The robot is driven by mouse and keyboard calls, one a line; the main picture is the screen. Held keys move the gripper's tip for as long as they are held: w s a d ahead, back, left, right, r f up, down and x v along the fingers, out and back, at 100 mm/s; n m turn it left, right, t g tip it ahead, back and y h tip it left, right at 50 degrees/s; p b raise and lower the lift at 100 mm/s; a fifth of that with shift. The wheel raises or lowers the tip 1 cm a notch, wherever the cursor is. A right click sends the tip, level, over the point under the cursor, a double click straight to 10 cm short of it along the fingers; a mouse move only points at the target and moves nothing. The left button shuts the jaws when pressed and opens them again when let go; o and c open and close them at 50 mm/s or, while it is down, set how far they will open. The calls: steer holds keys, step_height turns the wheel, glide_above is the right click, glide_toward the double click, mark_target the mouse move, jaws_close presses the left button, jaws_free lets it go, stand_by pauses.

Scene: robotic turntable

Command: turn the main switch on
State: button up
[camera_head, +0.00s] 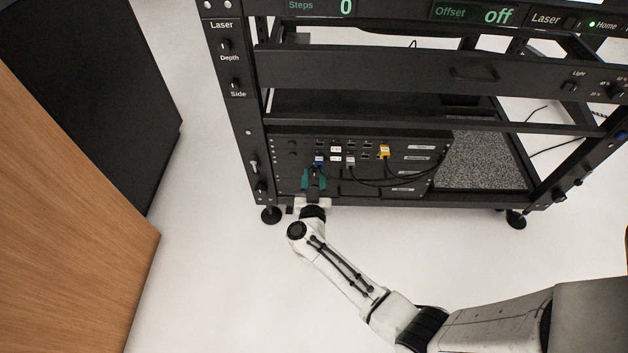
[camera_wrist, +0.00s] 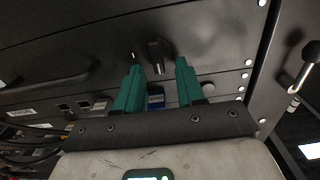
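A black rotary knob (camera_wrist: 158,52), which looks like the main switch, stands out from the dark rack panel (camera_wrist: 60,62) in the wrist view. No label on it can be read. My gripper (camera_wrist: 157,66) has two teal fingers, apart with nothing between their tips. In the wrist picture the knob lies between and just beyond the fingertips; I cannot tell if they touch it. In the head view, my gripper (camera_head: 313,174) is at the low left part of the rack's front, and the knob cannot be made out there.
A blue connector (camera_wrist: 155,99) sits behind the fingers. Cables (camera_wrist: 35,135) and a panel handle (camera_wrist: 50,84) are at the left of the wrist view. A metal handle (camera_wrist: 305,67) is at its right. A wooden cabinet (camera_head: 65,220) stands left; white floor (camera_head: 215,275) lies clear between.

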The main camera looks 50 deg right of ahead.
steer(key=shift+d, duration=0.1)
steer(key=shift+c, duration=0.3)
jaws_close()
